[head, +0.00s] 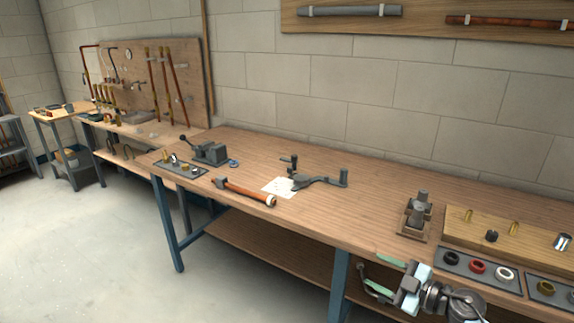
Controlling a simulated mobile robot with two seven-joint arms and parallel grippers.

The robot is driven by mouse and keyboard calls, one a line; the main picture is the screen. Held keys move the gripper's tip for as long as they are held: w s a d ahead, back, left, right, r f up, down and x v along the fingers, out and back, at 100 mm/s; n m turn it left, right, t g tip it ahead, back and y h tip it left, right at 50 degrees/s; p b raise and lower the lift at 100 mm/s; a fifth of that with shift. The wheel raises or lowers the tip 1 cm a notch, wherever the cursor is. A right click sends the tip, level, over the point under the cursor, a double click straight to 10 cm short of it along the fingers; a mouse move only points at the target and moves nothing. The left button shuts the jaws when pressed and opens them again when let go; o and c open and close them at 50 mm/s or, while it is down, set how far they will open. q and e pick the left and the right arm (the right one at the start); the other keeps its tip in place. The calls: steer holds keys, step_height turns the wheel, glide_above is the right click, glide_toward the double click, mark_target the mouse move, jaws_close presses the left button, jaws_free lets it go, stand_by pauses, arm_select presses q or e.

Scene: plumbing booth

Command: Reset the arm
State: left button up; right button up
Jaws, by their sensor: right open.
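My right gripper (372,270) shows at the bottom right of the head view, at the front edge of the long wooden workbench (330,222). Its two greenish fingers are apart and point left, with nothing seen between them. The wrist and part of my right arm (450,302) show behind the fingers, low in the picture. My left gripper and left arm are not in view.
On the bench are a vise (210,152), a pipe tool with a red-brown handle (245,192), a grey bender (320,181) on white paper, and a dark tray of rings (468,275). A pegboard (185,75) stands at left.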

steer(key=w+d+r+m+t+h, duration=0.5)
steer(key=d+r+m+t+h, duration=0.1)
steer(key=d+m+t, duration=0.15)
steer(key=d+f+m+g+h, duration=0.3)
steer(key=d+f+m+h, duration=0.3)
steer(key=d+f+h, duration=0.2)
steer(key=s+a+f+g+y, duration=0.1)
steer(key=s+a+f+g, duration=0.1)
steer(key=s+a+f, duration=0.55)
steer(key=s+a+f+g+y, duration=0.2)
steer(key=s+a+f, duration=0.1)
steer(key=s+f, duration=0.85)
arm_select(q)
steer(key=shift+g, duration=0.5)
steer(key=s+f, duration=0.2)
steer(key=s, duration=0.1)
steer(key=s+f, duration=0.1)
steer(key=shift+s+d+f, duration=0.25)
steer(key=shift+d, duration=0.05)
arm_select(e)
steer(key=s+a+f+g, duration=0.1)
steer(key=s+a, duration=0.3)
steer(key=s, duration=0.9)
steer(key=s+a+f+m+g+y, duration=0.1)
steer(key=s+a, duration=0.3)
steer(key=s, duration=0.9)
steer(key=shift+s+g, duration=0.3)
steer(key=shift+g, duration=0.35)
